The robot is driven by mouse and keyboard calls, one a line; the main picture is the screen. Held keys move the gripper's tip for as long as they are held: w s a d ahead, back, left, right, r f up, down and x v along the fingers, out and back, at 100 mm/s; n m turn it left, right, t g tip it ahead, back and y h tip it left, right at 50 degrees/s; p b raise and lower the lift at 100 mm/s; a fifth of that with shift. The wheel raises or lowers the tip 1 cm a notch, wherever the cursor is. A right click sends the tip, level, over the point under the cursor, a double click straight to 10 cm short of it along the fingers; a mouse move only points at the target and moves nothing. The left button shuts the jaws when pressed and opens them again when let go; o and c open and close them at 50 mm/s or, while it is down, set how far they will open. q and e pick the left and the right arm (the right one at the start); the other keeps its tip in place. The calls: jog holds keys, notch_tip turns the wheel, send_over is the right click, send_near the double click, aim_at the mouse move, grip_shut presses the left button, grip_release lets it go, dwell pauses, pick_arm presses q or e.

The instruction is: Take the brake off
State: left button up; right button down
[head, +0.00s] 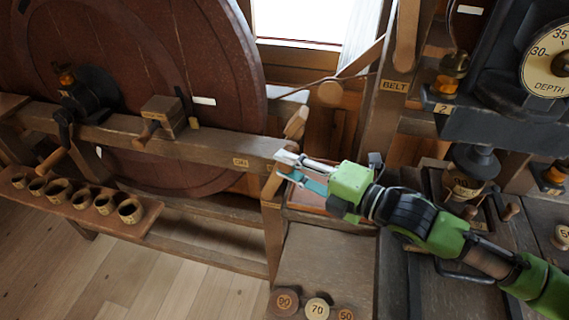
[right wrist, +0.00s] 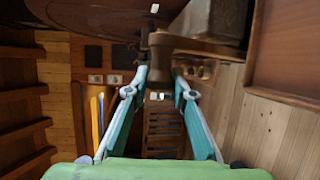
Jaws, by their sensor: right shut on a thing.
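A stubby wooden lever (head: 296,123) stands at the right end of the beam in front of the big wheel, in the head view. My right gripper (head: 281,164) is at this lever, its fingers reaching in from the right just below the lever's top. In the right wrist view the wooden lever (right wrist: 160,58) stands between the two fingertips of my right gripper (right wrist: 158,82), which are closed on it. The fingers hide part of its shaft. A small label (head: 240,162) sits on the beam beside it; I cannot read it surely. My left gripper is not in view.
The large dark red wheel (head: 160,50) fills the back left. A post labelled BELT (head: 393,86) and a machine with a DEPTH dial (head: 551,60) stand at right. A shelf of several cups (head: 103,203) is at left. Round pieces marked 90 (head: 285,302) and 70 (head: 317,308) lie in front.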

jog(key=c, duration=1.7)
grip_release()
jog(key=shift+f, duration=0.5)
jog(key=shift+a+r, duration=0.1)
